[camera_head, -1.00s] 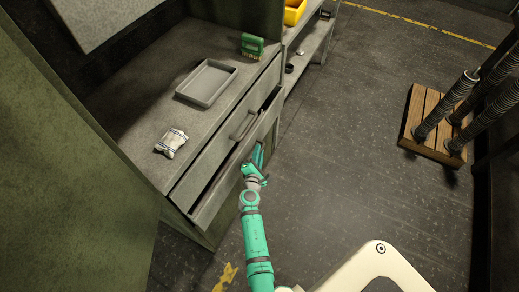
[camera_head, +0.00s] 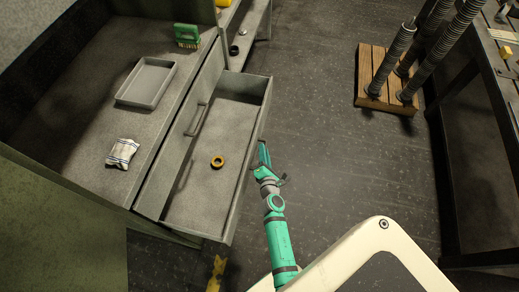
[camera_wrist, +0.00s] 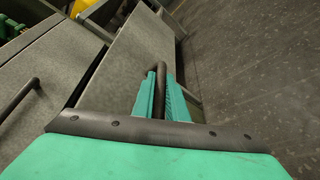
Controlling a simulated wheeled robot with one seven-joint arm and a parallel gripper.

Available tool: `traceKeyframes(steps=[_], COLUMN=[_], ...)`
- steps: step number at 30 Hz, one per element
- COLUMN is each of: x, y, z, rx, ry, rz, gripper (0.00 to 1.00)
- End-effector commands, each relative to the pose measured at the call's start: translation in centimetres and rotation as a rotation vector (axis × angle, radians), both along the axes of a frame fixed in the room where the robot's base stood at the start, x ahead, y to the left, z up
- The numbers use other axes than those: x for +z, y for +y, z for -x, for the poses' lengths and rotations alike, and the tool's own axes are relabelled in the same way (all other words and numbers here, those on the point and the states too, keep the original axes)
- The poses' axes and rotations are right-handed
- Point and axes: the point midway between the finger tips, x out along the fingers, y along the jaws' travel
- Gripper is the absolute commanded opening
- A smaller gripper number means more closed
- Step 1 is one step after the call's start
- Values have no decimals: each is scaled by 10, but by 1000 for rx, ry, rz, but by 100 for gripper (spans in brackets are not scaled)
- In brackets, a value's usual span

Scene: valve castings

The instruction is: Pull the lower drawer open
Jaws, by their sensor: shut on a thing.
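The lower drawer (camera_head: 212,165) is pulled well out of the grey cabinet, and its inside shows in the head view. A small yellow-and-black ring (camera_head: 217,162) lies on its floor. My gripper (camera_head: 264,158) is at the outer face of the drawer front. In the wrist view my gripper (camera_wrist: 159,92) has its two green fingers on either side of the dark bar handle (camera_wrist: 161,70) and is shut on it. The upper drawer (camera_head: 177,134) is closed above, with its own bar handle (camera_head: 196,118).
On the cabinet top are a grey tray (camera_head: 146,82), a striped cloth bundle (camera_head: 122,153) and a green brush (camera_head: 187,36). A wooden pallet with coil-wrapped posts (camera_head: 370,80) stands to the right, beside a dark bench (camera_head: 489,80). The floor between is clear.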

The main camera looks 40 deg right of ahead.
Motion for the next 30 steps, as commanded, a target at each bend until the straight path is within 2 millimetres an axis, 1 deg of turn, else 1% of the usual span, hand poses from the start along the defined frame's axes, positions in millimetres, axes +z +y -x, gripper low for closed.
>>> traceKeyframes(steps=[4,14,15,17,18,26,30], x=[-1,-1,-1,-1,-1,0,0], y=[-3,-3,-3,-4,-4,-4,-2], z=[4,5,5,5,5,5,10], rx=[2,1,1,1,0,-1,-1], ry=[2,2,2,2,2,1,2], rz=[1,0,0,0,0,0,0], gripper=[0,0,15,29,31,31,31])
